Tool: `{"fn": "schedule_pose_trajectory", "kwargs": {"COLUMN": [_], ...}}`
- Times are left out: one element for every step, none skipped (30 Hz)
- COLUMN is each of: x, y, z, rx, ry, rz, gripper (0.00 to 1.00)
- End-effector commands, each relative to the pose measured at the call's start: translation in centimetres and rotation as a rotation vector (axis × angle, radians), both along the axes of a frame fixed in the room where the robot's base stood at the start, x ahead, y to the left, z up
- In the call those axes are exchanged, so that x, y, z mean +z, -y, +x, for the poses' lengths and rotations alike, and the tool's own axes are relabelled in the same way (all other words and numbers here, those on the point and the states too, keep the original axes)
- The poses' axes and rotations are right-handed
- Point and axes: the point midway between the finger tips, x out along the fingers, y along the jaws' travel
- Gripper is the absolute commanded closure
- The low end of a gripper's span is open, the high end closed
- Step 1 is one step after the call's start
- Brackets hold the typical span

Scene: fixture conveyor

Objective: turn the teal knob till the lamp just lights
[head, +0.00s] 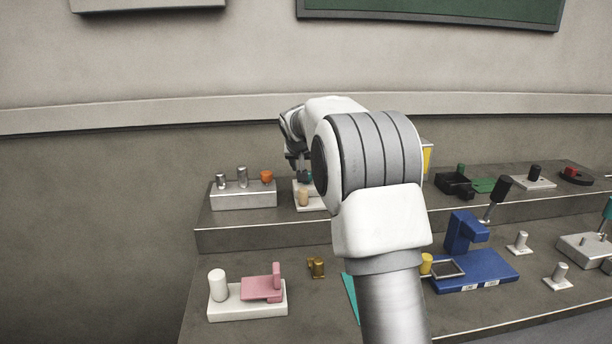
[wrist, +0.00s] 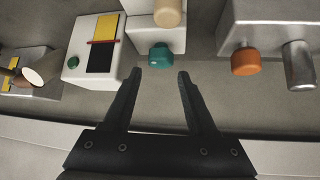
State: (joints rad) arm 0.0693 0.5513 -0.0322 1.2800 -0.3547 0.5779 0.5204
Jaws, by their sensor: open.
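The teal knob (wrist: 160,57) shows in the wrist view on the face of a pale block (wrist: 150,38). In the head view the knob (head: 305,176) is small and partly covered by my gripper. A beige rounded cylinder (wrist: 168,12) stands on the same block and also shows in the head view (head: 303,197); I cannot tell whether it is the lamp, and no glow shows on it. My gripper (wrist: 160,76) is open and empty. In the wrist view the knob appears just beyond the fingertips, in line with the gap; I see no contact.
A block with an orange knob (wrist: 245,61) and metal posts stands close beside the knob's block. On its other side is a white box (wrist: 75,65) with a yellow and black panel. The lower step holds a pink fixture (head: 262,288) and a blue stand (head: 480,268).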

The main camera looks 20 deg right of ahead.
Motion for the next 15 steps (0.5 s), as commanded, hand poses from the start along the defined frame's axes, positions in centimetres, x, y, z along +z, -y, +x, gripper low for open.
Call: {"fn": "schedule_pose_trajectory", "kwargs": {"x": [-1.0, -1.3, -1.8, -2.1, -2.5, -2.8, -3.0, -3.3, -3.5, -3.7, -3.9, -4.1, -4.2, -4.2, -4.3], "y": [0.3, 0.5, 0.6, 0.8, 0.9, 1.1, 1.2, 1.2, 1.3, 1.4, 1.4, 1.5, 1.5, 1.6, 1.6], "z": [0.7, 1.0, 1.5, 1.8, 2.1, 2.5, 2.7, 3.0, 3.2, 3.4, 3.6, 3.7, 3.8, 3.9, 4.0], "rx": [-0.001, -0.001, -0.001, -0.001, -0.001, -0.001, -0.001, -0.001, -0.001, 0.0, 0.0, 0.0, 0.0, 0.0, 0.0], "ry": [-0.002, -0.001, -0.002, -0.001, -0.002, -0.001, 0.0, -0.001, 0.0, 0.0, 0.0, -0.001, 0.0, 0.0, 0.001], "rz": [0.0, 0.0, 0.0, 0.0, 0.001, 0.001, 0.001, 0.001, 0.001, 0.0, 0.0, 0.0, 0.0, 0.0, 0.0], "gripper": [0.42, 0.42, 0.42, 0.42, 0.42, 0.42, 0.42, 0.42, 0.42, 0.42, 0.42, 0.42, 0.42, 0.42, 0.42]}}
